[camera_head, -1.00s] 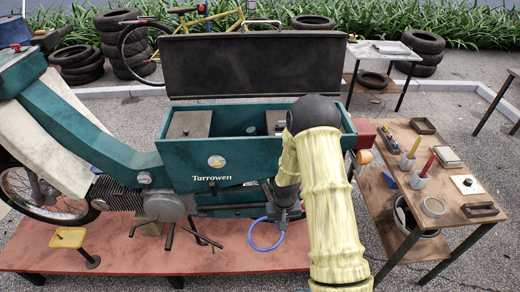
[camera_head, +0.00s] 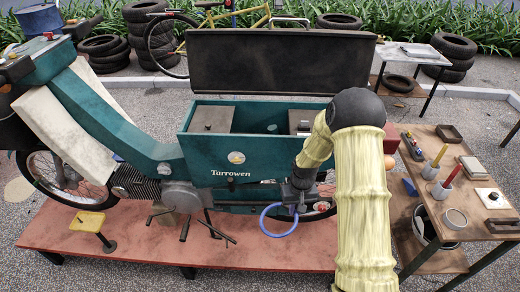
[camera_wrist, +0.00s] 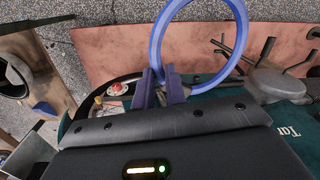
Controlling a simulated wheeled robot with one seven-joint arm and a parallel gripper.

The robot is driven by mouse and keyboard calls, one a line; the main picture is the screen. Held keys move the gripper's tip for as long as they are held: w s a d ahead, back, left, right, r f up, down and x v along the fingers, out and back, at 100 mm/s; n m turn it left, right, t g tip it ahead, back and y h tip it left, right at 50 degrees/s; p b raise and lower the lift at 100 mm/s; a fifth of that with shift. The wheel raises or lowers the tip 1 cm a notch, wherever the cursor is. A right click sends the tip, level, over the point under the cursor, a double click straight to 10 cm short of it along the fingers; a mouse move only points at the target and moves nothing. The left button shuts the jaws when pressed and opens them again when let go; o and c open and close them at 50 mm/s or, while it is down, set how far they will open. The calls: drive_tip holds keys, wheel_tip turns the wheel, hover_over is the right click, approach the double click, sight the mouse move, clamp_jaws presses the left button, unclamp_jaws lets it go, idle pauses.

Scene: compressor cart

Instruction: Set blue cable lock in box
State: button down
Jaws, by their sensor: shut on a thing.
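The blue cable lock is a ring (camera_head: 280,235), and it also shows in the wrist view (camera_wrist: 157,38). My gripper (camera_head: 294,208) is shut on it at one side of the ring. In the wrist view the purple-grey fingers (camera_wrist: 161,86) pinch the ring's lower left, and the loop extends beyond them. The lock hangs in front of and below the teal box marked Tarrowen (camera_head: 205,160), outside it. The box is open at the top, with its dark lid (camera_head: 280,65) raised behind. My arm hides the box's right end.
Two grey-brown blocks (camera_head: 212,118) (camera_head: 301,118) sit inside the box with a gap between. The teal cart-bike stands on a reddish platform (camera_head: 150,255). A work table (camera_head: 440,205) with cups and trays stands to the right. Tyres (camera_head: 100,47) are stacked behind.

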drive_tip(key=w+a+r+n, duration=0.1)
drive_tip(key=a+r+n, duration=0.2)
drive_tip(key=a+r, duration=0.3)
drive_tip(key=a+r+n+g+y, duration=0.1)
drive_tip(key=a+r+n, duration=0.2)
drive_tip(key=r, duration=1.2)
drive_tip(key=a, duration=0.2)
drive_tip(key=shift+w+a+r+n+p, duration=0.3)
drive_tip(key=shift+w+a+r+n, duration=0.05)
drive_tip(key=shift+r+n, duration=0.05)
